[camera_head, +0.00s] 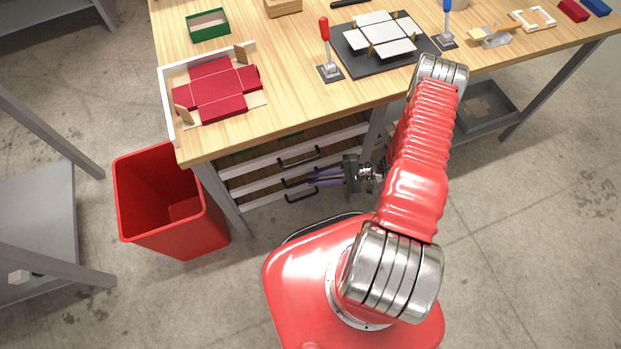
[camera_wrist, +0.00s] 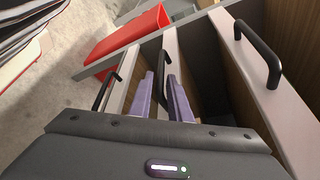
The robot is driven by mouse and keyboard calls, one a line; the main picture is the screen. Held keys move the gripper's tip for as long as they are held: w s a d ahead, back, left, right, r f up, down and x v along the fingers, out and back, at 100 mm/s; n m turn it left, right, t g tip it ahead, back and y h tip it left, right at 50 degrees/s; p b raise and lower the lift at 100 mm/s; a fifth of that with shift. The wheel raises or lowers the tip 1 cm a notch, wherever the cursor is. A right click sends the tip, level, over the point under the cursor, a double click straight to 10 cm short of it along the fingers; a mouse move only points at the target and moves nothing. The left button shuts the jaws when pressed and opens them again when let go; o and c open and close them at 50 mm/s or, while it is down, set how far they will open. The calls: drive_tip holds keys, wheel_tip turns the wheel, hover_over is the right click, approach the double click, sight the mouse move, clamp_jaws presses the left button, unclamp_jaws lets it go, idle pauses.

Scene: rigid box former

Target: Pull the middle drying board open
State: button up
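Several drying boards with white fronts and black bar handles are stacked under the bench. The middle board (camera_wrist: 170,45) has its handle (camera_wrist: 162,70) between the two purple fingers of my gripper (camera_wrist: 161,88). The fingers are apart, one on each side of the handle, and I see no clear contact. In the head view my gripper (camera_head: 312,177) reaches in from the right at the middle handle, partly covering it. The upper handle (camera_head: 298,159) and lower handle (camera_head: 301,197) are free of the fingers. The middle board's front looks roughly in line with the others.
A red bin (camera_head: 165,205) stands left of the boards beside the bench leg. The wooden bench top (camera_head: 290,90) above carries a red box blank (camera_head: 212,88), a green box (camera_head: 208,25) and a dark fixture plate (camera_head: 350,62).

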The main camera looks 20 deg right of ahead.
drive_tip(key=shift+x, duration=1.1)
drive_tip(key=shift+c, duration=0.4)
clamp_jaws()
drive_tip(key=shift+f, duration=0.1)
